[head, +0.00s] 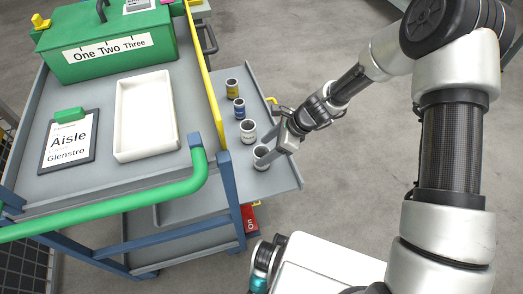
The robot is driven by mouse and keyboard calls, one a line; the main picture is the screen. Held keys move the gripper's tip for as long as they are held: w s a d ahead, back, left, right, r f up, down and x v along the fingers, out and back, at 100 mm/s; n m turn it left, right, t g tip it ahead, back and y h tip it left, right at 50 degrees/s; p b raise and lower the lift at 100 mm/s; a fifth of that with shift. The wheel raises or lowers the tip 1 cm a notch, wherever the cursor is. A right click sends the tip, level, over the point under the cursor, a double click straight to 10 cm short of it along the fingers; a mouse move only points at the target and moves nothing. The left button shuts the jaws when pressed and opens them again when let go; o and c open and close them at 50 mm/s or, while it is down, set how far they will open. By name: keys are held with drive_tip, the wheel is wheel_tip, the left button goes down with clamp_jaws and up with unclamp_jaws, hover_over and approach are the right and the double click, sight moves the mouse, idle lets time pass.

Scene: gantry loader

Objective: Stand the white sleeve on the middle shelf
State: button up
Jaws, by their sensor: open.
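Several short open-topped sleeves stand upright in a row on the cart's grey shelf (282,179), below the top tray and jutting out to the right. The two nearest are whitish: one sleeve (249,132) and the nearest sleeve (261,158). I cannot tell which one the task means. Farther back stand a blue-banded sleeve (239,109) and a yellow-banded sleeve (232,88). My gripper (274,145) is open, low over this shelf, with its fingers close to the nearest whitish sleeve. Whether they touch it or straddle it is unclear.
On the cart's top are a green box (110,50), a white tray (147,115) and a clipboard (69,141). A yellow rail (207,75) and a green handle (150,192) edge the top. A blue post (230,192) stands left of the shelf's near end.

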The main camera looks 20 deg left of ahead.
drive_tip(key=p+v, duration=0.1)
drive_tip(key=v, duration=0.8)
drive_tip(key=shift+p, duration=0.35)
